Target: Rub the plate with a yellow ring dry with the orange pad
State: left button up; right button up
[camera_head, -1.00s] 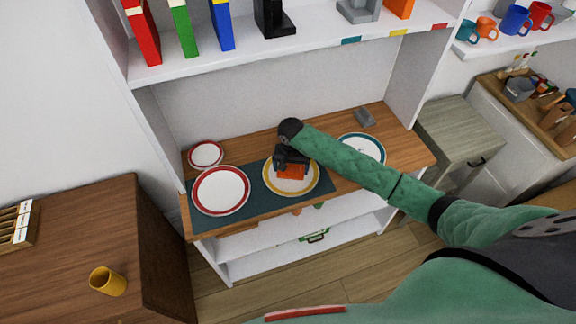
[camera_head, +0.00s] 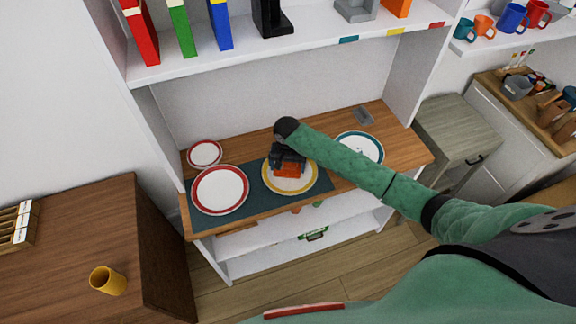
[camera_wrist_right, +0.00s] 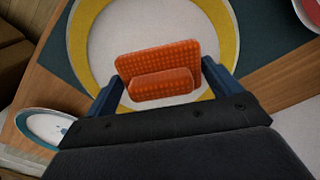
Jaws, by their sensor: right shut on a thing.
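The plate with a yellow ring (camera_head: 306,184) lies on a dark teal mat (camera_head: 255,191) on the wooden counter; it fills much of the right wrist view (camera_wrist_right: 227,40). My right gripper (camera_head: 288,165) is over this plate, shut on the orange pad (camera_head: 287,171). In the right wrist view the pad (camera_wrist_right: 158,62) sits between the blue fingers, over the plate's white middle. I cannot tell for sure whether the pad touches the plate. My left gripper is not in view.
A red-ringed plate (camera_head: 220,190) lies left on the mat, with a smaller red-ringed plate (camera_head: 205,154) behind it. A teal-ringed plate (camera_head: 372,148) lies to the right, partly behind my right arm. A shelf (camera_head: 300,42) hangs above the counter.

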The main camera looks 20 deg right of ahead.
jog(key=shift+s+d+r, duration=0.1)
jog(key=shift+s+d, duration=0.65)
jog(key=shift+d, duration=0.1)
jog(key=shift+w+a, duration=0.9)
jog(key=shift+a, duration=0.1)
jog(key=shift+s+d, duration=0.95)
jog(key=shift+d, duration=0.05)
jog(key=shift+w+a, duration=1)
jog(key=shift+a, duration=0.05)
jog(key=shift+s+d+f, duration=0.2)
jog(key=shift+s+d, duration=0.55)
jog(key=shift+d, duration=0.1)
jog(key=shift+s+d, duration=0.15)
jog(key=shift+s, duration=0.1)
jog(key=shift+w+a+r, duration=0.15)
jog(key=shift+w+a, duration=0.8)
jog(key=shift+s+d+r, duration=0.1)
jog(key=shift+s+d, duration=0.85)
jog(key=shift+d, duration=0.05)
jog(key=shift+w+a+f, duration=0.2)
jog(key=shift+w+a, duration=0.75)
jog(key=shift+a, duration=0.05)
jog(key=shift+r, duration=0.1)
jog(key=shift+r, duration=2.95)
